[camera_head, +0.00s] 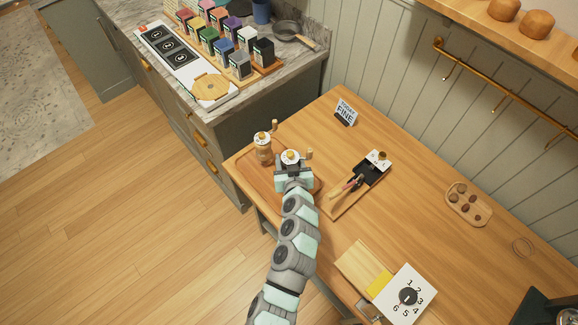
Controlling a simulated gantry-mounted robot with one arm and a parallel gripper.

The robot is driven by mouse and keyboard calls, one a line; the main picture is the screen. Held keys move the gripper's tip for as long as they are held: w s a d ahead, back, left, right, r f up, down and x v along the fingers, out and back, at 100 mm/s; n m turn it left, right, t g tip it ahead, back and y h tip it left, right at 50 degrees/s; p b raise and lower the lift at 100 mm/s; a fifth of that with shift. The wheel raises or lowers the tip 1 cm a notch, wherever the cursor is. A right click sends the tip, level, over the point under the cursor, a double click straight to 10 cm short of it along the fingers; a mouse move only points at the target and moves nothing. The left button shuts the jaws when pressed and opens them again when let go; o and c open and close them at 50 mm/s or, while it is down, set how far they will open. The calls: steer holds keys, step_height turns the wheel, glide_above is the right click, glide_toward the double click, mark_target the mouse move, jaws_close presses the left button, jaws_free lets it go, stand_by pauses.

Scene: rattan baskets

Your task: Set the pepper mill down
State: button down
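Two similar mills with white tops, gold knobs and side cranks are in the head view. One mill (263,149) stands upright at the left, on a wooden tray (250,178) at the table's left end. The other, which I take as the pepper mill (291,156), is upright at the end of my arm, to the right of the first mill. My gripper (292,170) appears shut around its body. The fingertips and the mill's lower part are mostly hidden by my gripper, so I cannot tell whether its base touches the tray.
A tray with black and white items (371,174) lies right of my gripper. A small sign (346,112) stands behind. A numbered white board (408,295) is at the front right. The counter (308,70) stands beyond the table.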

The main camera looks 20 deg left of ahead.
steer(key=shift+w+f, duration=0.1)
steer(key=shift+f, duration=1.95)
steer(key=shift+f+b, duration=0.2)
steer(key=shift+b, duration=0.35)
steer(key=c, duration=0.6)
jaws_free()
steer(key=shift+r, duration=0.1)
